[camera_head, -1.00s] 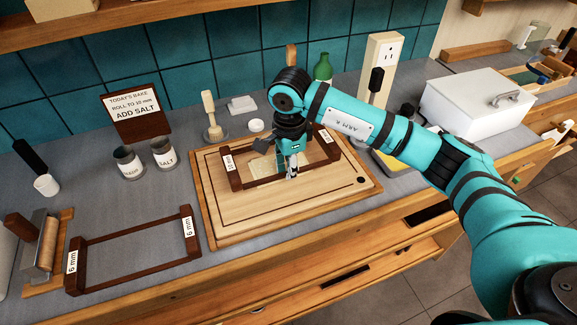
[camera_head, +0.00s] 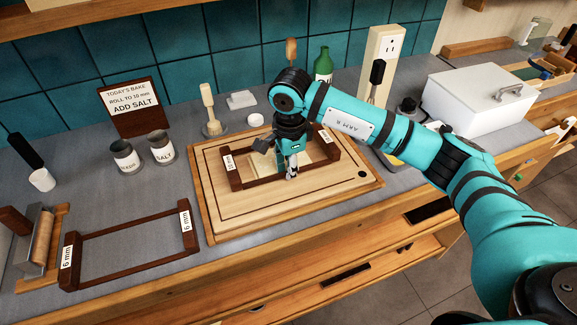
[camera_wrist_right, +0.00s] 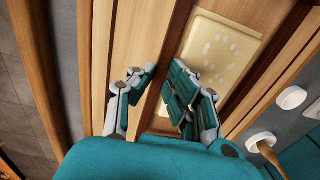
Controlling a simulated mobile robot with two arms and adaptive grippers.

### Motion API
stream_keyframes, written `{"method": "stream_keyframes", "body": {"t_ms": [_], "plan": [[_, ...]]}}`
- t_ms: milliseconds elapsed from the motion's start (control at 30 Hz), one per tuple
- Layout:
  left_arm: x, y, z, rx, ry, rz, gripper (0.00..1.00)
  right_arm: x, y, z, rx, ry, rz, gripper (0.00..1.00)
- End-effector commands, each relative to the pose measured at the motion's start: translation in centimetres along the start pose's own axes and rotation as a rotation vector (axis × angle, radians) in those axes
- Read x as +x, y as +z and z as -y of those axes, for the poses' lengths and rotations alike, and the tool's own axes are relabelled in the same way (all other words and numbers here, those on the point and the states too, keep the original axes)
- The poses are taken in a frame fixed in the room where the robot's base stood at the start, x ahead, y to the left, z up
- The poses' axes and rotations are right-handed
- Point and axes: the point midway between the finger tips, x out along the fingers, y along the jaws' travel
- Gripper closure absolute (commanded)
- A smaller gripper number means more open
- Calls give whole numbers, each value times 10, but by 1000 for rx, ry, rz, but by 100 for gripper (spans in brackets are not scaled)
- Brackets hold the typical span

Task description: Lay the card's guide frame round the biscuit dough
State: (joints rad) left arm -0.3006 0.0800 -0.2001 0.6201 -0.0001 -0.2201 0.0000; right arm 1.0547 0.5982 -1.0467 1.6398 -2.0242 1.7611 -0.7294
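The pale biscuit dough (camera_head: 310,152) lies flat on the wooden board, and also shows in the right wrist view (camera_wrist_right: 222,45). A dark brown guide frame (camera_head: 236,177) is around it on the board; its end labels are too small to read surely. My right gripper (camera_head: 292,172) is at the frame's near rail, with its fingers (camera_wrist_right: 163,82) either side of the rail and apparently closed on it. A second dark frame, marked 6 mm (camera_head: 128,276), lies on the counter at left. The card (camera_head: 130,105) reads "roll to 10 mm, add salt". My left gripper is out of view.
The board (camera_head: 235,225) has bare wood in front of the frame. A salt tin (camera_head: 162,148) and another tin (camera_head: 126,157) stand at left. A rolling pin (camera_head: 43,238) rests at far left. A white lidded box (camera_head: 470,105) stands at right.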

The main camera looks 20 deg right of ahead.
Motion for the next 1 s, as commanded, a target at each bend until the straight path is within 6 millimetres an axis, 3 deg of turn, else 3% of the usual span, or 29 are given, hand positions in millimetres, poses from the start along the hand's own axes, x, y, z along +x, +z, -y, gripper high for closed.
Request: {"method": "stream_keyframes", "body": {"t_ms": [33,200,567,1000], "plan": [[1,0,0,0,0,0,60,8,0,-5,-4,19,-4,80],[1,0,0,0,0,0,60,8,0,-5,-4,19,-4,61],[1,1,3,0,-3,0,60,1,0,-3,-3,14,-4,61],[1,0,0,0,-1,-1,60,-85,1,-1,-3,8,-3,61]]}}
